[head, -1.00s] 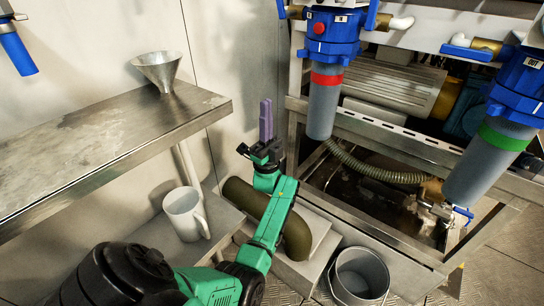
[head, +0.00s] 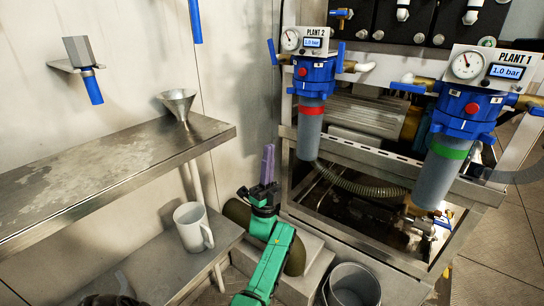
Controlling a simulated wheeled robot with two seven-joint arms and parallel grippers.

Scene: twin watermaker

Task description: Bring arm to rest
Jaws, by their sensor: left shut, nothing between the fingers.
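My left arm, green, comes in from the bottom of the head view. Its left gripper (head: 268,164) points up with its purple fingers shut together and nothing between them. The gripper stands in front of the wall, left of the Plant 2 filter (head: 309,120) with the red band, and apart from it. My right gripper is not in view.
A metal shelf (head: 100,180) holds a funnel (head: 177,103). A white mug (head: 193,227) stands on the lower shelf. A bucket (head: 353,284) stands at the bottom. The Plant 1 filter (head: 446,165) has a green band. A dark thick pipe (head: 238,212) lies behind my arm.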

